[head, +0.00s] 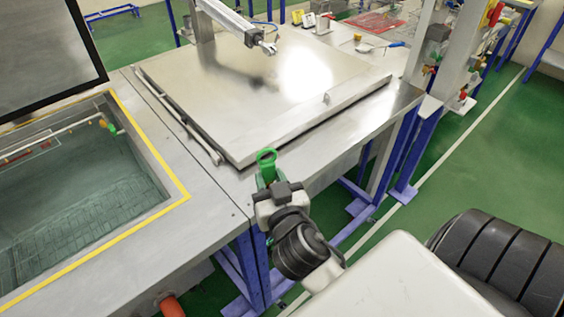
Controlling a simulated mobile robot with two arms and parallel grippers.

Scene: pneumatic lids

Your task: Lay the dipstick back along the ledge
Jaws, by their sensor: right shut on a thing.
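My right gripper (280,191) is shut on a green piece with a ring-shaped end, which I take to be the dipstick (266,157). The ring points away from me and shows just beyond the dark fingers, over the near edge of the steel bench top (235,187). The rest of the dipstick is hidden or too small to make out. I cannot tell whether it touches the bench. No separate ledge can be made out for certain; a narrow bar (180,117) runs along the left side of the closed steel lid (240,100). My left gripper is not in view.
An open tank with a yellow rim (150,218) lies to the left, with a pipe and valve (103,122) inside. Its dark raised lid (50,45) stands behind. A pneumatic cylinder (240,25) hangs over the closed lid. A post with fittings (440,60) stands at the right.

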